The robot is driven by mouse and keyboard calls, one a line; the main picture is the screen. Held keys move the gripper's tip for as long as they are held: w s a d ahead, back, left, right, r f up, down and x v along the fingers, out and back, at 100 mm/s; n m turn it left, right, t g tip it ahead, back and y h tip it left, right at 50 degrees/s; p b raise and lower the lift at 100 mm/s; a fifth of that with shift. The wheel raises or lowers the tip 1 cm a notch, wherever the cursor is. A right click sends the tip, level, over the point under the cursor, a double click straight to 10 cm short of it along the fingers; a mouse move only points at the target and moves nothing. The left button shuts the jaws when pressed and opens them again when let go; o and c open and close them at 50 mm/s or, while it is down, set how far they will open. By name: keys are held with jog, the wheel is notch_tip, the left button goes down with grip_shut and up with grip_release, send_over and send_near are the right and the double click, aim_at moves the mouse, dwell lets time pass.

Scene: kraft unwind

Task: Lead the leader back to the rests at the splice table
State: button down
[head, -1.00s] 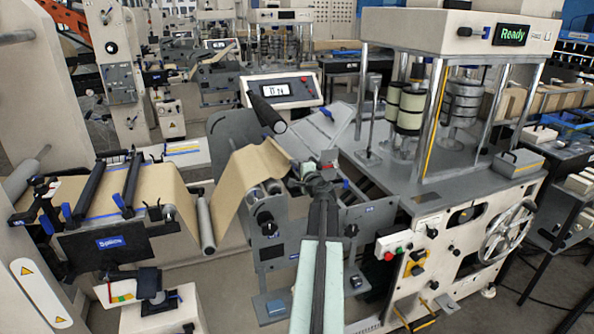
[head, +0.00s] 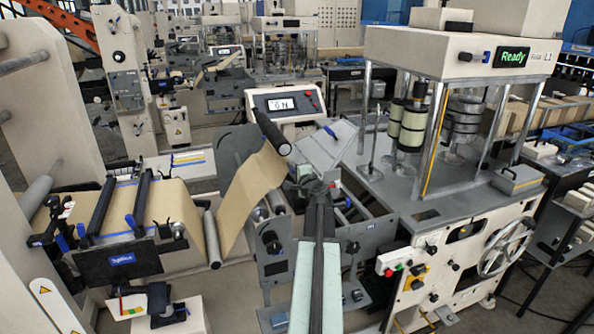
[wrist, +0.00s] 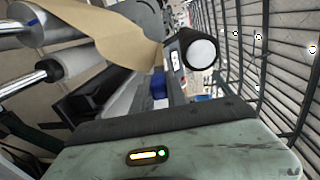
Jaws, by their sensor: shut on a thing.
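The leader (head: 250,190) is a tan kraft paper strip. In the head view it slopes up to the right from a roller towards my gripper (head: 318,182). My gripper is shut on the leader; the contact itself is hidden. The splice table (head: 118,262) stands at the left, with tan paper (head: 165,205) across its top under two black bars (head: 142,198). I cannot tell the rests apart from its other fittings.
A pale roller (head: 212,238) stands between the splice table and the grey side plates. A black roller (head: 270,130) juts out above the leader. The press (head: 455,60), its screen reading "Ready", fills the right. A small display console (head: 283,103) stands behind.

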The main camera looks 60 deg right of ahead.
jog(key=shift+b, duration=0.3)
jog(key=shift+f+b, duration=0.35)
jog(key=shift+b, duration=0.25)
jog(key=shift+f+t+h+b, duration=0.3)
jog(key=shift+f+t+b, duration=0.35)
jog(key=shift+b, duration=1.15)
jog(key=shift+a+f, duration=0.1)
jog(key=w+a, duration=0.7)
jog(key=a, duration=0.3)
jog(key=w+a, duration=0.8)
jog(key=a, duration=0.2)
jog(key=shift+w+a, duration=0.15)
jog(key=shift+a, duration=0.2)
jog(key=shift+f, duration=0.15)
